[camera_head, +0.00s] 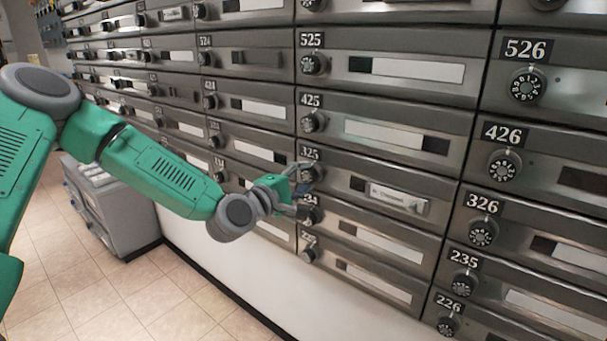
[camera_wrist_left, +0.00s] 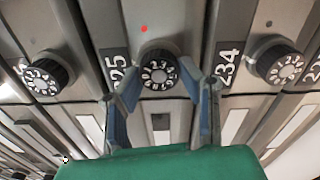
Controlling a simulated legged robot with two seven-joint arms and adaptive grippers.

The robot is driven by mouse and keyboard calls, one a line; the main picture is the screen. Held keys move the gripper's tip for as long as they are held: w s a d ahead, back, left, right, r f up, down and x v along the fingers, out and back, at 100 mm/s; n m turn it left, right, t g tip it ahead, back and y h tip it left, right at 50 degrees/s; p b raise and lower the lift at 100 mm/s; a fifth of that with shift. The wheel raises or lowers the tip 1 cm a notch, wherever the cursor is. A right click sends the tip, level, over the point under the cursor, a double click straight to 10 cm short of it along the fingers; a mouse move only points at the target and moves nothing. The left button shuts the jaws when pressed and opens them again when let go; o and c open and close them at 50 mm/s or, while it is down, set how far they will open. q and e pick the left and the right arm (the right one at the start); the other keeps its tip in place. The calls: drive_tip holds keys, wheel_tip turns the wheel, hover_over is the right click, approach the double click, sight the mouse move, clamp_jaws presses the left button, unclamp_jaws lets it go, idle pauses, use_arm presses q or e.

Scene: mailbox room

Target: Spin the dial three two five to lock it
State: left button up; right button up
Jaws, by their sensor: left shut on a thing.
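The mailbox labelled 325 (camera_head: 430,188) is in the middle of the bank in the head view, and its door looks flat in the front. Its black dial with white digits (camera_wrist_left: 159,72) shows in the wrist view, between my fingers. My left gripper (camera_head: 303,187) is at this dial and hides it in the head view. In the wrist view my left gripper (camera_wrist_left: 163,88) has its two blue-grey fingers on either side of the dial, shut on it. A small red dot (camera_wrist_left: 144,29) shows on the metal above the dial. My right gripper is not in view.
Dials of neighbouring boxes sit close by: 425 (camera_head: 313,122) above, 234 (camera_wrist_left: 281,65) beside it in the wrist view, and 326 (camera_head: 483,233) to the right. A grey cabinet (camera_head: 120,205) stands at the left. The tiled floor (camera_head: 150,290) in front is clear.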

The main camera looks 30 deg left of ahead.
use_arm(q)
drive_tip(key=m+p, duration=0.2)
drive_tip(key=m, duration=0.3)
drive_tip(key=shift+s+d+m, duration=0.1)
drive_tip(key=shift+d+m, duration=0.05)
drive_tip(key=shift+m, duration=0.15)
drive_tip(key=m+p, duration=0.2)
drive_tip(key=m, duration=0.2)
drive_tip(key=shift+d+f+m, duration=0.1)
drive_tip(key=shift+m, duration=0.2)
drive_tip(key=m+p, duration=0.2)
drive_tip(key=m, duration=0.3)
drive_tip(key=shift+s+f, duration=0.1)
drive_tip(key=shift+m+p, duration=0.7)
drive_tip(key=shift+m, duration=1.7)
drive_tip(key=o, duration=1.1)
